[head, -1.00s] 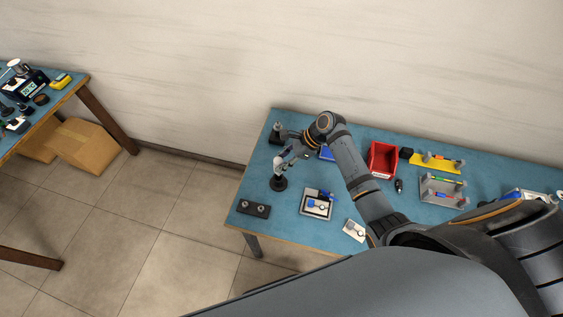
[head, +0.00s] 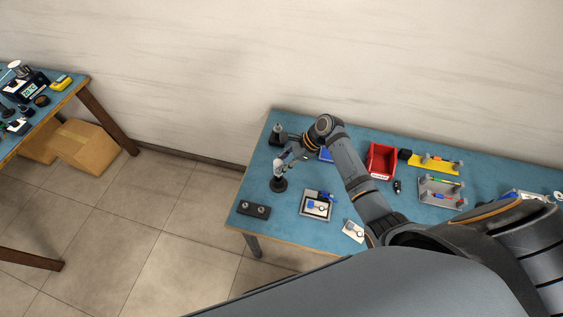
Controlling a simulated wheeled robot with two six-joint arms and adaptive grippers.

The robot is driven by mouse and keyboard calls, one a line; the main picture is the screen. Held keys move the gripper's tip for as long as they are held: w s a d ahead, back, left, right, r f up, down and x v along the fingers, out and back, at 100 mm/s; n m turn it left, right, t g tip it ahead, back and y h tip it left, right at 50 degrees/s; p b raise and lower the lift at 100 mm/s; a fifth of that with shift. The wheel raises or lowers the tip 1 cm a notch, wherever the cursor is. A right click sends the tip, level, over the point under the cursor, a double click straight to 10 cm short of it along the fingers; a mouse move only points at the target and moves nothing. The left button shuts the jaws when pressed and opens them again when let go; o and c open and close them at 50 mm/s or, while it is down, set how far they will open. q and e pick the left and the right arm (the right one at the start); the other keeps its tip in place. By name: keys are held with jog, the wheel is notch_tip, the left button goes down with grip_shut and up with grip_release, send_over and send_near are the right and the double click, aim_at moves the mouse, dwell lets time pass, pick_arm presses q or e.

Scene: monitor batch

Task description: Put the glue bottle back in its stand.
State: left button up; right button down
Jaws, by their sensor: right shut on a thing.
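My right gripper (head: 283,162) is at the left part of the blue-topped table, shut on the small whitish glue bottle (head: 278,165). The bottle is seen small, partly covered by the fingers. Directly below it is a black round-based stand (head: 278,185). The bottle's lower end is at or just above the stand's top; I cannot tell whether it is inside or touching. My left gripper is not in view.
A dark block with two round knobs (head: 254,209) lies at the table's front left. A dark post (head: 277,135) stands behind. A tray with small parts (head: 316,205), a white card (head: 353,231) and a red bin (head: 382,160) are to the right.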

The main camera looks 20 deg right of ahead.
jog(key=shift+f, duration=0.1)
jog(key=shift+f+b, duration=0.3)
jog(key=shift+f, duration=1)
jog(key=shift+f+b, duration=0.2)
jog(key=shift+b, duration=0.1)
jog(key=shift+f, duration=0.65)
jog(key=c, duration=0.9)
grip_release()
jog(key=shift+c, duration=0.2)
jog(key=shift+r, duration=0.1)
